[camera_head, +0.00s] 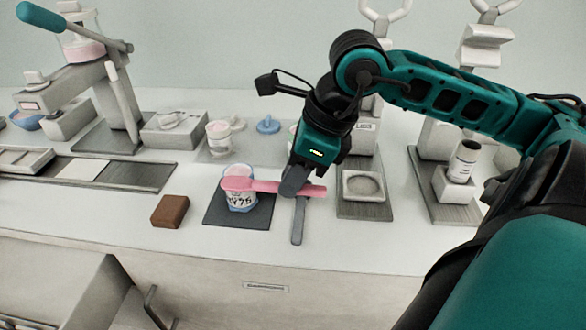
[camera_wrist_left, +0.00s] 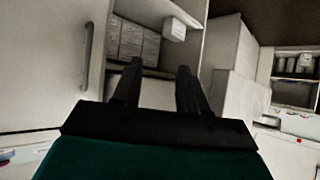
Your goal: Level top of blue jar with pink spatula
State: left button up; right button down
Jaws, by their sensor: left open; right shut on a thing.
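The blue jar (camera_head: 240,201) stands upright on a dark square mat (camera_head: 264,216) on the counter, with a white label and dark lettering. The pink spatula (camera_head: 272,187) lies roughly level across the jar's top, its broad end over the mouth and hiding part of it. My right gripper (camera_head: 295,184) is shut on the spatula's handle, to the right of the jar. I cannot tell whether the spatula touches the rim.
A brown block (camera_head: 170,211) lies left of the mat. A grey flat tool (camera_head: 298,222) lies under my right gripper. A square dish (camera_head: 364,187) stands to the right. A pink-topped jar (camera_head: 219,138) and a blue lid (camera_head: 268,125) sit behind. An open drawer (camera_head: 62,285) is at the lower left.

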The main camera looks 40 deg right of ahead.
jog(key=shift+w+d+r+p, duration=0.1)
jog(key=shift+w+d+p, duration=0.4)
jog(key=shift+w+d, duration=0.8)
jog(key=shift+s+a+b, duration=0.35)
jog(key=shift+s+a, duration=0.05)
jog(key=shift+s, duration=0.2)
jog(key=shift+s+a, duration=0.75)
jog(key=shift+a, duration=0.25)
jog(key=shift+s+a+r, duration=0.1)
jog(key=shift+s+a, duration=0.05)
jog(key=shift+r+p, duration=1.45)
jog(key=shift+r, duration=0.95)
